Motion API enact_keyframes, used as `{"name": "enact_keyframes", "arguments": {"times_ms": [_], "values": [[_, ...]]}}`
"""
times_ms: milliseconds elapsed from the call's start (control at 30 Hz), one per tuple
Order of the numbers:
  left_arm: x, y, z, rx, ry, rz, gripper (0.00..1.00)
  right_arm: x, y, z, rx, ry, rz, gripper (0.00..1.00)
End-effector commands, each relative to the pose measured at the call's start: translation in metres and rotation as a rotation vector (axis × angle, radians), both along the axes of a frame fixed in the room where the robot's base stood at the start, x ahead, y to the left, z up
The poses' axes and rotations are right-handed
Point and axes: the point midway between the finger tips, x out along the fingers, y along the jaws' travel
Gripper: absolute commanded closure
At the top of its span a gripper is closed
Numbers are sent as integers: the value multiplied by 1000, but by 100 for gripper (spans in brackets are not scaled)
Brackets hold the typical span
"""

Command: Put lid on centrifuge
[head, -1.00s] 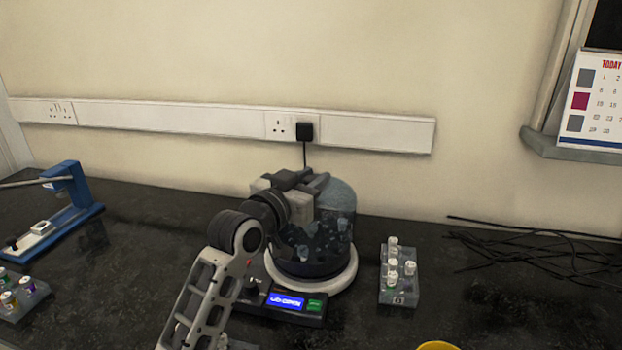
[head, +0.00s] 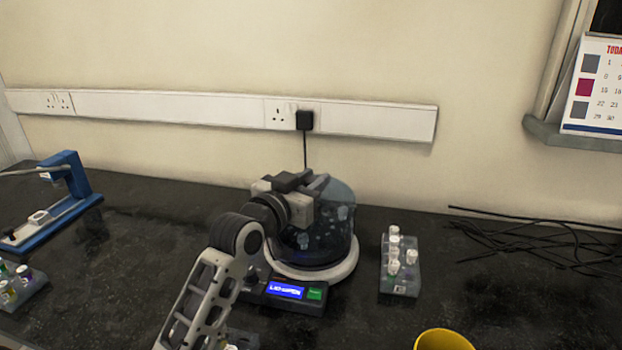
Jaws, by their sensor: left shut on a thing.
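The centrifuge (head: 290,291) stands on the dark bench in the middle of the head view, with a white round rim and a lit blue display. The transparent bluish dome lid (head: 338,208) sits over its round top, and tubes show through it. Its lower edge appears at the white rim; I cannot tell whether it is fully seated. My left gripper (head: 312,190) is shut on the lid near its top, with the arm coming from the lower left. The gripper hides the lid's left upper part. My right gripper is not in view.
A tube rack (head: 400,272) with white-capped tubes stands right of the centrifuge. A yellow container (head: 443,340) is at the bottom edge. Another rack (head: 20,288) and a blue device (head: 62,205) are at left. Black cables (head: 530,238) lie at right. A plug (head: 304,120) is on the wall.

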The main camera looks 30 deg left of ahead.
Motion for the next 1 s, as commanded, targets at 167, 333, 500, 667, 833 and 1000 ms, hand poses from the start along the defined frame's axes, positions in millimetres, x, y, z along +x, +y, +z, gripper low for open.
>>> {"name": "enact_keyframes", "arguments": {"times_ms": [167,333,500,667,833,1000], "values": [[0,0,-6,0,0,0,100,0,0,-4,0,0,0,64],[0,0,-11,0,-1,0,100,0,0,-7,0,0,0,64],[0,0,-16,0,-1,0,100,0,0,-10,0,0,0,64],[0,0,-21,0,-1,0,100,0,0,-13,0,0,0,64],[0,0,-26,0,0,-1,100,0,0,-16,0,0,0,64],[0,0,-32,0,0,-1,100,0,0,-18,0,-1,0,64]]}}
